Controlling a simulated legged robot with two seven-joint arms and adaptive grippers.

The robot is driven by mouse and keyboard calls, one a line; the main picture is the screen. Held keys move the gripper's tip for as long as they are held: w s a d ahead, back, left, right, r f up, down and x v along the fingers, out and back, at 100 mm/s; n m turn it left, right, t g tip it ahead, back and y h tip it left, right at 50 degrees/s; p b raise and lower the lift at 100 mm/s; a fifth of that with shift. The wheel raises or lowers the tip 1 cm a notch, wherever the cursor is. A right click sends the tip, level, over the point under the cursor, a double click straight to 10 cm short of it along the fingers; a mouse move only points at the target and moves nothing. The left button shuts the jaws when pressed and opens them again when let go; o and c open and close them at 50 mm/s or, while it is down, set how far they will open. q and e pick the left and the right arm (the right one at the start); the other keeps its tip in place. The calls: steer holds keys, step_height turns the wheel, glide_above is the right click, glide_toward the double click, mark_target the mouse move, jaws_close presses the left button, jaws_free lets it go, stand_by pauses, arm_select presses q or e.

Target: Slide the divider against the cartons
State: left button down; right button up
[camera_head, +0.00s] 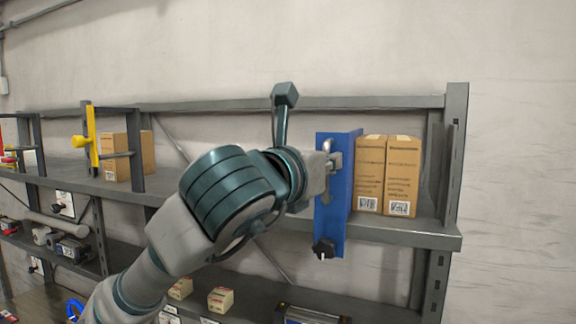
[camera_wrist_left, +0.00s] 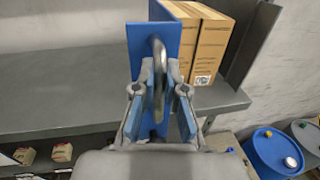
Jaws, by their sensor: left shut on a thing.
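The blue divider (camera_head: 341,215) stands upright on the upper shelf in the head view, with a metal handle on its left face and a dark knob low down. It also shows in the left wrist view (camera_wrist_left: 183,32). Two brown cartons (camera_head: 388,172) stand just right of the divider; they show at the wrist view's top right (camera_wrist_left: 208,45). Divider and cartons look very close; I cannot tell if they touch. My left gripper (camera_head: 331,163) is at the divider's left face, its fingers (camera_wrist_left: 160,90) shut on the handle. My right gripper is not in view.
The grey shelf (camera_head: 433,235) ends at an upright post (camera_head: 455,150) right of the cartons. A yellow divider (camera_head: 93,137) and more cartons (camera_head: 113,157) stand at the left. Small boxes (camera_head: 221,299) sit on the lower shelf.

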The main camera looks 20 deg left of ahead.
mark_target(348, 162)
arm_select(q)
steer(key=d, duration=0.2)
steer(key=shift+s+d, duration=0.15)
steer(key=shift+d, duration=0.6)
steer(key=shift+d+r, duration=0.1)
steer(key=shift+d, duration=0.05)
steer(key=c, duration=1.2)
jaws_free()
steer(key=shift+d, duration=0.2)
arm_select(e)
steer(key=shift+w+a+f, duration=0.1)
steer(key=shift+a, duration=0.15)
